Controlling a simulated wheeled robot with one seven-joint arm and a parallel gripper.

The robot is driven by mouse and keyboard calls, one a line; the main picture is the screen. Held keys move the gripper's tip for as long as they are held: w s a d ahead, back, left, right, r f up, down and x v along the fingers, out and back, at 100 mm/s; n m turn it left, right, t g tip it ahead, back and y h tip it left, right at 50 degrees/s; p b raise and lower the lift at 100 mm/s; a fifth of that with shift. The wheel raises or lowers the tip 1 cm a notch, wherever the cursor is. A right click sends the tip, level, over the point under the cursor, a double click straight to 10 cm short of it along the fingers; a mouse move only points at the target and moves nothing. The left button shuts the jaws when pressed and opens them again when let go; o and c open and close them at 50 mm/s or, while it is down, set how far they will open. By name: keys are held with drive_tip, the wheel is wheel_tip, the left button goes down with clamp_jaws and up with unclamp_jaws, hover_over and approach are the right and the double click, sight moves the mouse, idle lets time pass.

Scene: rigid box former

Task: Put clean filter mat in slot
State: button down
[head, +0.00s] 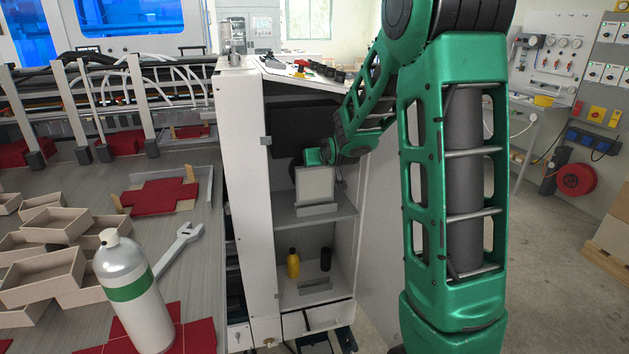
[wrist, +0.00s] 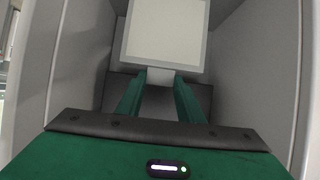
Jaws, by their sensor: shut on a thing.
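The clean filter mat (head: 315,186) is a pale panel in a light grey frame. It stands upright above the grey slot holder (head: 317,210) on the cabinet's upper shelf; I cannot tell if its lower edge is inside the slot. In the wrist view the mat (wrist: 164,32) fills the top middle, with a small grey tab (wrist: 160,76) at its near edge. My gripper (wrist: 160,84) is shut on this tab, its two green fingers on either side.
The open white cabinet (head: 242,150) has close side walls around my arm. A yellow bottle (head: 293,263) and a black bottle (head: 326,259) stand on the lower shelf. Left, the table holds open boxes (head: 45,270), a wrench (head: 180,245) and a spray bottle (head: 133,295).

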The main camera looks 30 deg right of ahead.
sight(317, 173)
drive_tip(key=shift+s+d+f, duration=0.1)
drive_tip(key=shift+f, duration=2.25)
drive_tip(key=c, duration=1.2)
unclamp_jaws()
drive_tip(key=shift+r, duration=0.1)
